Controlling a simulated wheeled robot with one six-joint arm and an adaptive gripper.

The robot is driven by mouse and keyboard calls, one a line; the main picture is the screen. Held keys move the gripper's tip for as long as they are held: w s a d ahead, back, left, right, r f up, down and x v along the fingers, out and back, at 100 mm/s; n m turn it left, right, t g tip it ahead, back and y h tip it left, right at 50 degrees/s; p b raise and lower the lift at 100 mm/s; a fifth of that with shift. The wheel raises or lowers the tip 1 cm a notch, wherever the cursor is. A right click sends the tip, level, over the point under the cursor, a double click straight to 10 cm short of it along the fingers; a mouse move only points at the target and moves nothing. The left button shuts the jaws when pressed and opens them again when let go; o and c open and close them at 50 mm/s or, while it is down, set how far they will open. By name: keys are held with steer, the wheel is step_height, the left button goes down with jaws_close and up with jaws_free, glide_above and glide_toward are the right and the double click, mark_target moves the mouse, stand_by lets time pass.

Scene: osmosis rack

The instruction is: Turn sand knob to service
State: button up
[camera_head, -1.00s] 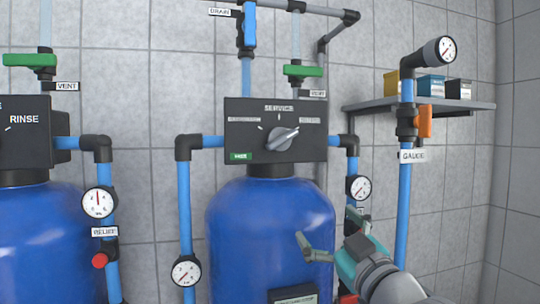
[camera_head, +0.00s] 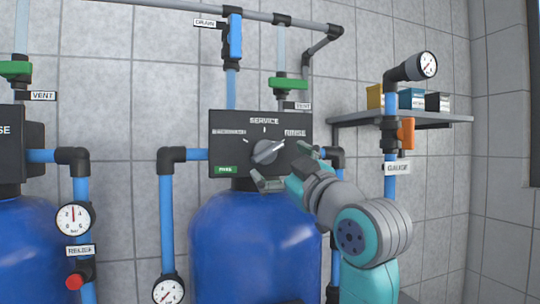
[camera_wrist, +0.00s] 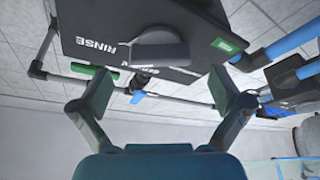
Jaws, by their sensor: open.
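A grey knob (camera_head: 267,151) sits on the front of a black control head (camera_head: 225,128) above a blue tank. Its pointer end tilts up and right, toward the RINSE label; SERVICE is printed at top centre. The small green tag's text is too small to read surely. My gripper (camera_head: 284,166) is open, just in front of the head's lower right, one finger below the knob and one to its right. In the wrist view the knob (camera_wrist: 160,48) shows beyond and between the open fingers (camera_wrist: 160,92), apart from both, with RINSE beside it.
A second tank with a black head (camera_head: 12,150) stands at left. Blue pipes with gauges (camera_head: 73,217) flank the tanks. Green vent handles (camera_head: 291,84) and a blue drain handle (camera_head: 235,36) sit above. A shelf (camera_head: 440,118) with boxes and an orange-handled valve (camera_head: 405,133) are at right.

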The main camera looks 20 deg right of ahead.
mark_target(271, 155)
steer(key=shift+x, duration=2)
steer(key=c, duration=1.1)
